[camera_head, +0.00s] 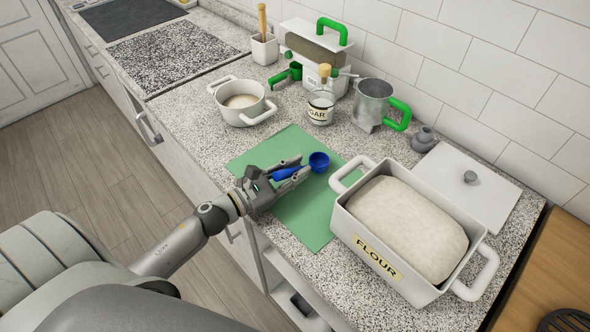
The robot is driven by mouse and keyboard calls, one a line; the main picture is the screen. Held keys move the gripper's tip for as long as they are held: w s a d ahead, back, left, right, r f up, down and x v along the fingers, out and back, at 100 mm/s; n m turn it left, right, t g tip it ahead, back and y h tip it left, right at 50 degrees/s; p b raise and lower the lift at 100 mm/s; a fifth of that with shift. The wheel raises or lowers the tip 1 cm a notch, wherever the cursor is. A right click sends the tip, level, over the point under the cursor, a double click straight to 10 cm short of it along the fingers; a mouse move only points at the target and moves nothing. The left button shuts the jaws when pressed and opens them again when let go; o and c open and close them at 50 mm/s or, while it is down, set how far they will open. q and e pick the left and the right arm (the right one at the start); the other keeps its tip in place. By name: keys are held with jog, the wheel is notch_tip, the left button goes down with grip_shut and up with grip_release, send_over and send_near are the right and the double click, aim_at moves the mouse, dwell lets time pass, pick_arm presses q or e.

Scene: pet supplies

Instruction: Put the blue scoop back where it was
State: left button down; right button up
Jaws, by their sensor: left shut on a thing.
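The blue scoop (319,161) is over the green mat (297,213) on the speckled counter. My left gripper (293,170) is shut on the scoop's blue handle, with the bowl pointing right, away from the fingers. I cannot tell whether the scoop touches the mat or is a little above it. A flour bin (365,258) full of pale flour stands right of the mat, and its lid lies behind it. My right gripper is not in view.
A white pot (241,101), a sugar jar (320,106), a green scoop (294,72), a container with a green handle (312,52) and a metal sifter (374,103) stand behind the mat. The lid (466,184) lies by the wall. The mat has free room.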

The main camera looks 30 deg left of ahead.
pick_arm(q)
jog(key=shift+f, duration=0.1)
jog(key=shift+f+b, duration=0.15)
jog(key=shift+b, duration=0.15)
jog(key=c, duration=1.3)
grip_release()
jog(key=shift+r+p, duration=0.3)
jog(key=shift+p, duration=0.05)
jog(key=shift+s+a+f, duration=0.15)
jog(key=shift+s+f, duration=0.05)
jog(key=shift+s, duration=0.1)
jog(key=b+v, duration=0.4)
jog(key=v, duration=0.6)
jog(key=shift+s, duration=0.1)
jog(key=shift+s+a+r, duration=0.2)
jog(key=shift+s+a, duration=0.15)
jog(key=shift+s, duration=0.2)
